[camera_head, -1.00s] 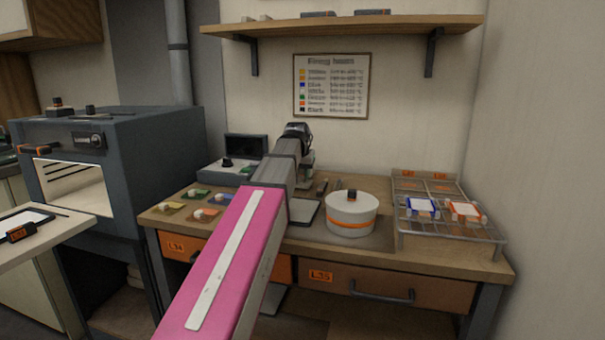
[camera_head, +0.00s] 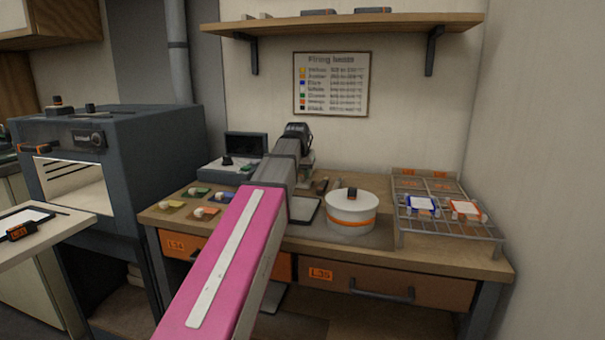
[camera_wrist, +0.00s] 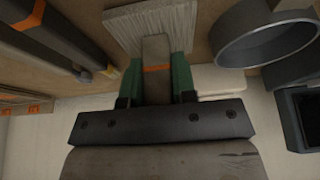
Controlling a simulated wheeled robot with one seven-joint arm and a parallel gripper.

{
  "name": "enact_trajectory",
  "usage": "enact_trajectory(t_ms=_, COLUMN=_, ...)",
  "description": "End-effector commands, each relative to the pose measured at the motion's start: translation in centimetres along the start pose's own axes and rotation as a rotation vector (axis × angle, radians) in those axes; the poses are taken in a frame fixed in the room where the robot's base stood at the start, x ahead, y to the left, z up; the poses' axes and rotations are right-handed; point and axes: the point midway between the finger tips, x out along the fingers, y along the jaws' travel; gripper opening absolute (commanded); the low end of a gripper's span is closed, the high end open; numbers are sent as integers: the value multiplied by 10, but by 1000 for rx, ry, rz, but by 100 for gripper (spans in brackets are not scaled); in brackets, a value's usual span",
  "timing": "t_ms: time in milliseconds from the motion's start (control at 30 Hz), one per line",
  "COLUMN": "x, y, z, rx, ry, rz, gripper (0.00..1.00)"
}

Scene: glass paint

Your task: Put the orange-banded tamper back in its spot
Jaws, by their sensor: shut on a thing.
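In the wrist view my gripper (camera_wrist: 157,80) has two green fingers shut on a grey-brown piece with an orange band, which I take as the orange-banded tamper (camera_wrist: 157,50). A pale ridged block (camera_wrist: 122,30) shows just beyond the held piece; I cannot tell whether it is part of it or touching it. In the head view my own arm covers the gripper and the tamper, over the back of the workbench (camera_head: 375,262). I cannot make out the tamper's spot in either view.
A white lidded pot with an orange stripe (camera_head: 350,213) stands right of my arm. A wire rack (camera_head: 440,228) holds two small framed pieces. Several paint samples (camera_head: 206,212) lie left. In the wrist view, dark long tools (camera_wrist: 60,38) lie left and a grey ring-shaped vessel (camera_wrist: 240,50) right.

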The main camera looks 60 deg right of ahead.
Motion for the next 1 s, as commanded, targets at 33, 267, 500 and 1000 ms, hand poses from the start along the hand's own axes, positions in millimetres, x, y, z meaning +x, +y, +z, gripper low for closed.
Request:
enact_trajectory(t_ms=33, x=0, y=0, z=0, rx=0, ry=0, rz=0, gripper=6)
enact_trajectory(t_ms=267, x=2, y=0, z=1, rx=0, ry=0, rz=0, gripper=6)
enact_trajectory(t_ms=500, x=3, y=0, z=1, rx=0, ry=0, rz=0, gripper=55)
enact_trajectory(t_ms=1000, x=-12, y=0, z=2, rx=0, ry=0, rz=0, gripper=55)
